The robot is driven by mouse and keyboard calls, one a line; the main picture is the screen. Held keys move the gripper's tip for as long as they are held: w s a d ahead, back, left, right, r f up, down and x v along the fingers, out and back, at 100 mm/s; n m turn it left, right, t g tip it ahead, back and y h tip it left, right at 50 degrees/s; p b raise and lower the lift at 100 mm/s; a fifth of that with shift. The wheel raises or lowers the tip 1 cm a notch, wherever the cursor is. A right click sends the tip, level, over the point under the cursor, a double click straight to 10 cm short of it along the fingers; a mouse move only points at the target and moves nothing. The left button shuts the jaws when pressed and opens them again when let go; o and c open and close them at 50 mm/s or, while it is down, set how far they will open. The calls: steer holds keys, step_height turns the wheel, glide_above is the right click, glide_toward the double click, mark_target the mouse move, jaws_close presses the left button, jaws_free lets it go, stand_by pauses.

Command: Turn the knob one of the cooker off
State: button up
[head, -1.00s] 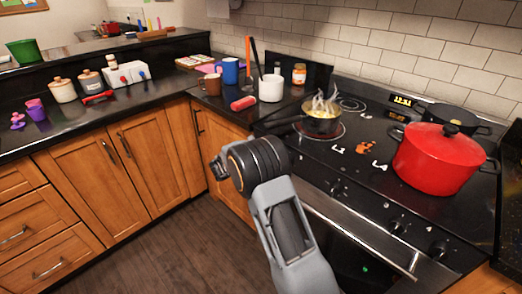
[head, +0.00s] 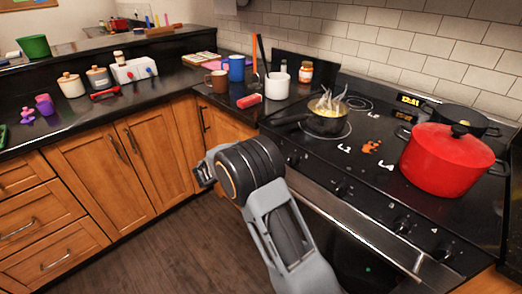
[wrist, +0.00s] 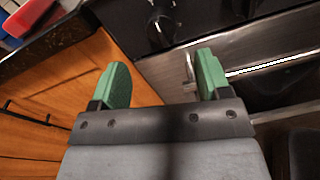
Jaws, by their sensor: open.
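The black cooker (head: 375,190) has a front panel with several dark knobs. The leftmost knob (head: 293,158) sits below the steaming pan; others run right along the panel, such as a second knob (head: 340,188). No readable number marks which is knob one. My gripper (head: 203,174) is left of the cooker, in front of the wooden cabinets, apart from the knobs. In the wrist view, my gripper (wrist: 162,60) has its green fingers spread with nothing between them. A dark knob (wrist: 160,28) shows just beyond the fingertips, and the oven handle (wrist: 190,70) is near the right finger.
A red pot (head: 446,158) and a black pot (head: 460,120) stand at the right. Mugs and a white container (head: 277,85) stand on the left counter. The floor (head: 190,240) is clear.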

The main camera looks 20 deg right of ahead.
steer(key=v, duration=0.6)
stand_by(0.3)
